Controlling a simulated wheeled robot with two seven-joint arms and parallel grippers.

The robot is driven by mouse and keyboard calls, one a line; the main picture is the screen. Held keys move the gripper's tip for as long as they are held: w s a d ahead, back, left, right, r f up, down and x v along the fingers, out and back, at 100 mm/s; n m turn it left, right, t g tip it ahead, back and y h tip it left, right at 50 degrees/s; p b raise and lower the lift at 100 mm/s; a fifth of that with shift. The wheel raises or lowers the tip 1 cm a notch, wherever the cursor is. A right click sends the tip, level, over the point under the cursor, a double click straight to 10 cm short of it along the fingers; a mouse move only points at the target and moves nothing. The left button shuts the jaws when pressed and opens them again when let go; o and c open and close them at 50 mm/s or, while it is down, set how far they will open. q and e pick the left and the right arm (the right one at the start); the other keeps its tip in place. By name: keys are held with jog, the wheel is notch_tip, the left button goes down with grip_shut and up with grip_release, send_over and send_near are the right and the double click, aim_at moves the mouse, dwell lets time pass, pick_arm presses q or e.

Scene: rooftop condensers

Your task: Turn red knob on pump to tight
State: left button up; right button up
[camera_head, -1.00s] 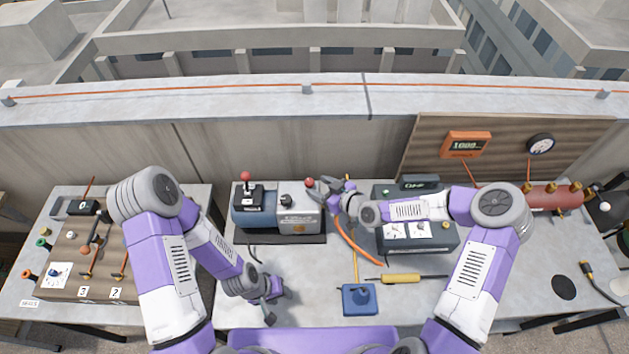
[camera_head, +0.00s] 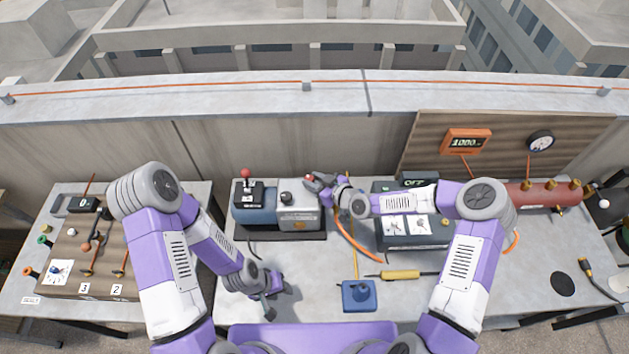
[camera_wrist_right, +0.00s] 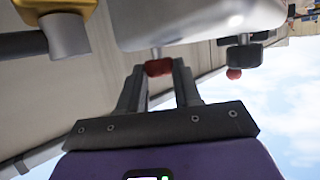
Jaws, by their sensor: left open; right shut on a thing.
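The pump (camera_head: 280,207) is a blue-grey and silver unit on a dark base at the middle of the table. Its red knob (camera_head: 309,178) is at the upper right of the pump. In the right wrist view the red knob (camera_wrist_right: 159,67) sits between the fingertips of my right gripper (camera_wrist_right: 160,75), on a short metal stem. My right gripper (camera_head: 318,181) is shut on the knob in the head view and partly hides it. My left gripper (camera_head: 272,297) is open and empty, low over the table in front of the pump.
A second red ball (camera_head: 245,173) tops a lever on the pump's left. An orange hose (camera_head: 357,240) curves right of the pump. A yellow-handled tool (camera_head: 400,275) and a blue box (camera_head: 358,295) lie in front. A tool board (camera_head: 75,260) is at left.

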aim_at(317, 208)
jog(key=shift+a, duration=0.1)
pick_arm(q)
jog(key=shift+f, duration=0.15)
pick_arm(e)
jog(key=shift+s+a+m+t+h, duration=0.15)
jog(key=shift+m+t+h, duration=0.45)
jog(key=shift+m+h, duration=0.3)
pick_arm(q)
jog(key=shift+f+b, duration=0.9)
jog(key=shift+b, duration=0.15)
pick_arm(e)
jog(key=shift+s+a+m+t+h, duration=0.15)
jog(key=shift+m+t+h, duration=0.45)
jog(key=shift+m+h, duration=0.45)
jog(key=shift+a+m+t+h, duration=0.15)
jog(key=shift+m+t+h, duration=0.45)
jog(key=shift+m+h, duration=0.45)
jog(key=o, duration=1.1)
jog(key=shift+c, duration=0.2)
pick_arm(q)
jog(key=shift+f+b, duration=0.35)
jog(key=shift+f, duration=0.05)
pick_arm(e)
jog(key=shift+v, duration=3.8)
jog(key=shift+r, duration=0.1)
